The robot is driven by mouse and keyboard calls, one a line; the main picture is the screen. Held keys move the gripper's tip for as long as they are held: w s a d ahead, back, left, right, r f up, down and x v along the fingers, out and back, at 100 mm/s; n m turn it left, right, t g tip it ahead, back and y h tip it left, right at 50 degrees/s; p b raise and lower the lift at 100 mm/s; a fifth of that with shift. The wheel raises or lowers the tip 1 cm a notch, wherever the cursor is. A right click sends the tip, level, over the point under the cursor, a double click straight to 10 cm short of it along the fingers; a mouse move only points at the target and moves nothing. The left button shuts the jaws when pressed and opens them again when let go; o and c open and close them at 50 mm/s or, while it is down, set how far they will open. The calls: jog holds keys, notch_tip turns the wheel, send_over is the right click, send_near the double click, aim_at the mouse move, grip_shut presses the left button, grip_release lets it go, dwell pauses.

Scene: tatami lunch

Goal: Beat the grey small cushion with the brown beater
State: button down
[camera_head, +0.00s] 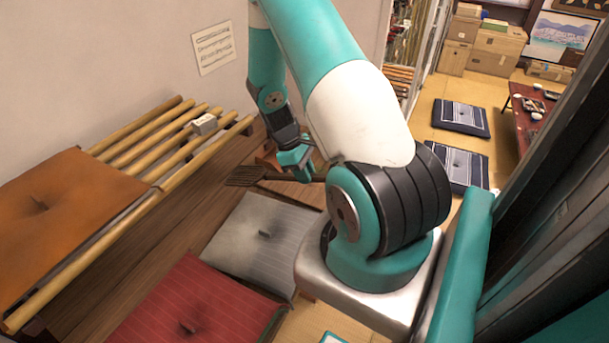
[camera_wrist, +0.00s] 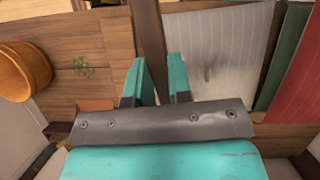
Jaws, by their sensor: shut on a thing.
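My gripper (camera_head: 294,160) is shut on the brown beater (camera_head: 245,175). The beater's dark flat head points left in the head view, near the far edge of the grey small cushion (camera_head: 262,238). In the wrist view my gripper (camera_wrist: 160,82) has the beater's brown handle (camera_wrist: 149,35) between its fingers, running up out of the frame. The grey cushion also shows there (camera_wrist: 222,40), right of the handle. It is striped, with a dark tuft in its middle, and lies flat. I cannot tell how high the beater is above it.
A red cushion (camera_head: 190,305) lies beside the grey one. An orange cushion (camera_head: 60,215) lies on a bamboo rack (camera_head: 160,145) with a small pale box (camera_head: 204,123). A wooden tub (camera_wrist: 25,70) and a small plant (camera_wrist: 82,66) show in the wrist view. Dark blue cushions (camera_head: 460,118) lie farther back.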

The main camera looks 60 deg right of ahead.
notch_tip(320, 180, down, 10)
jog(key=b, duration=0.7)
jog(key=shift+s+f, duration=0.1)
jog(key=shift+f, duration=0.1)
notch_tip(320, 180, up, 11)
jog(key=p, duration=0.8)
jog(key=shift+f+p, duration=0.2)
jog(key=shift+p, duration=0.1)
jog(key=shift+f, duration=0.25)
